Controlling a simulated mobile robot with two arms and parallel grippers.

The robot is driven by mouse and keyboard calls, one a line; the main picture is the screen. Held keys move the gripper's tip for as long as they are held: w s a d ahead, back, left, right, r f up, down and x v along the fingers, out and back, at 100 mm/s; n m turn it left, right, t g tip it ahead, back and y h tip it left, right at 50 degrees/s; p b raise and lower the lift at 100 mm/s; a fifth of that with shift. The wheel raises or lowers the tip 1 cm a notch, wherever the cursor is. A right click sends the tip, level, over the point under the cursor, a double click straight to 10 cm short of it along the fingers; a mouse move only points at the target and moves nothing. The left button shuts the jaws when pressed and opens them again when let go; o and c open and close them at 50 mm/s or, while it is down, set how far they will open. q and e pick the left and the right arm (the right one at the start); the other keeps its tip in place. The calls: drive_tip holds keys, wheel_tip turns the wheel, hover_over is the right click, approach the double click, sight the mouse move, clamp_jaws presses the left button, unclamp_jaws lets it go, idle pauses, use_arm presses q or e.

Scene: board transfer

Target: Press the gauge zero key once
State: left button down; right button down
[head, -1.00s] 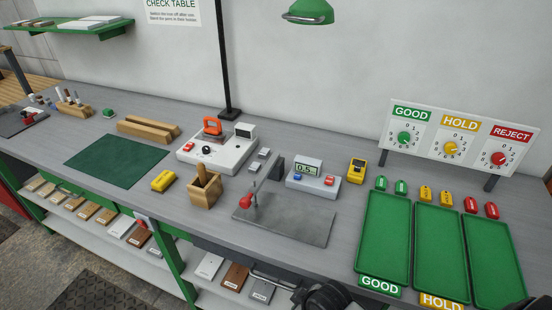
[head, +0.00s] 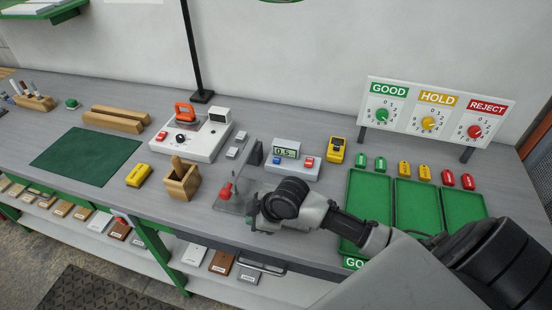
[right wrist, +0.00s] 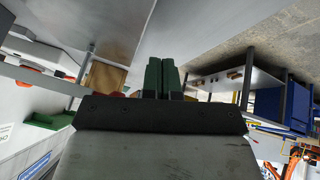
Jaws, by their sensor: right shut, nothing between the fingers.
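The gauge readout box (head: 291,166) stands at mid-bench in the head view. Its lit display (head: 286,153) seems to start with 0.5. A blue key (head: 277,160) and a red key (head: 309,161) sit on it; I cannot read which is zero. The gauge stand (head: 254,155) with its red knob (head: 225,190) is just in front and left. My right gripper (head: 249,210) is over the grey gauge plate, in front of the readout and apart from its keys. Its green fingers are together and empty in the right wrist view (right wrist: 160,78). My left gripper is out of view.
A yellow meter (head: 336,150) stands right of the readout. Green trays (head: 366,205) lie partly behind my right arm, with tags and the dial board (head: 434,112) beyond. A wooden box (head: 181,182) and white tester (head: 190,138) are to the left. The green mat (head: 85,158) is clear.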

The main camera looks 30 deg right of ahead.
drive_tip(key=shift+n+t, duration=0.6)
drive_tip(key=shift+n, duration=0.2)
drive_tip(key=w+d+r, duration=0.1)
drive_tip(key=w+d, duration=0.1)
drive_tip(key=w, duration=0.1)
drive_tip(key=w+d+r, duration=0.2)
drive_tip(key=w+d, duration=0.1)
drive_tip(key=w+d+r, duration=0.2)
drive_tip(key=w+d, duration=0.1)
drive_tip(key=shift+w+d+r, duration=0.1)
drive_tip(key=shift+w+r, duration=0.05)
drive_tip(key=shift+w, duration=0.1)
drive_tip(key=w+d+r+t, duration=0.1)
drive_tip(key=w+d+r, duration=0.4)
drive_tip(key=d+r, duration=0.2)
drive_tip(key=shift+w+d+t+h, duration=0.15)
drive_tip(key=shift+d+t+h, duration=0.2)
drive_tip(key=shift+d, duration=0.4)
drive_tip(key=b, duration=0.6)
hover_over(276, 161)
wheel_tip(276, 161, down, 8)
drive_tip(key=shift+d+r, duration=0.1)
drive_tip(key=shift+r, duration=0.05)
drive_tip(key=shift+f+b, duration=0.35)
drive_tip(key=shift+f, duration=0.15)
drive_tip(key=shift+f, duration=0.15)
drive_tip(key=shift+f, duration=0.25)
